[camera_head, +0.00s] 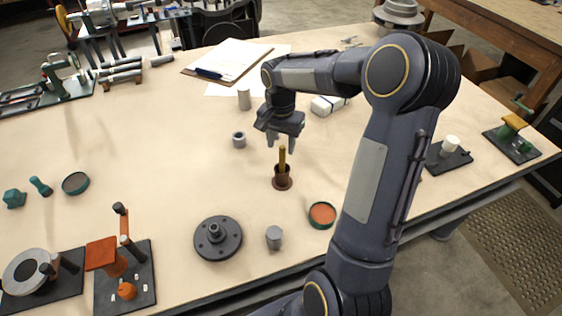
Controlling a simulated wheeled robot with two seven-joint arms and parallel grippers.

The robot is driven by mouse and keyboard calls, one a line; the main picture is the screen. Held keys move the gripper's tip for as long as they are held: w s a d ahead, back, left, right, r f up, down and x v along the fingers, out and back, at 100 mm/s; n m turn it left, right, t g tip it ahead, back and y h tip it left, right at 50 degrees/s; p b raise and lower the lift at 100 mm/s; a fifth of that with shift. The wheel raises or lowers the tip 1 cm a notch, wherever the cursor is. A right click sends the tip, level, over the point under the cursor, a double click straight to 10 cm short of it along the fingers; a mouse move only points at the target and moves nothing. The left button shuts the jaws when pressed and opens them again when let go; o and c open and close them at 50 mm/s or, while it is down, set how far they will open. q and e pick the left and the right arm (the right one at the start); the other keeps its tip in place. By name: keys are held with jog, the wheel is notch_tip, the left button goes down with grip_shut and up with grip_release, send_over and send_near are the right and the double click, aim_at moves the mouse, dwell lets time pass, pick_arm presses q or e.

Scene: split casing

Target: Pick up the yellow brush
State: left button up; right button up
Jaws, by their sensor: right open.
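The yellow brush (282,160) stands upright in a small brown cup (282,182) near the middle of the table, with its yellow upper part showing above the rim. Its lower part is hidden inside the cup. My right gripper (280,142) is open and points down just above the brush, with its fingers near the brush's top. I cannot tell whether the fingers touch it. My left gripper is not in view.
A grey ring (239,140) stands left of the cup. A dark flanged disc (217,238), a grey cylinder (274,237) and a round orange-filled tin (322,214) lie nearer the front edge. A clipboard (228,60) lies behind.

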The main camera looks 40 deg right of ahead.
aim_at(282, 172)
jog(key=f+p, duration=0.1)
jog(key=f, duration=0.6)
jog(key=shift+d, duration=0.2)
grip_shut()
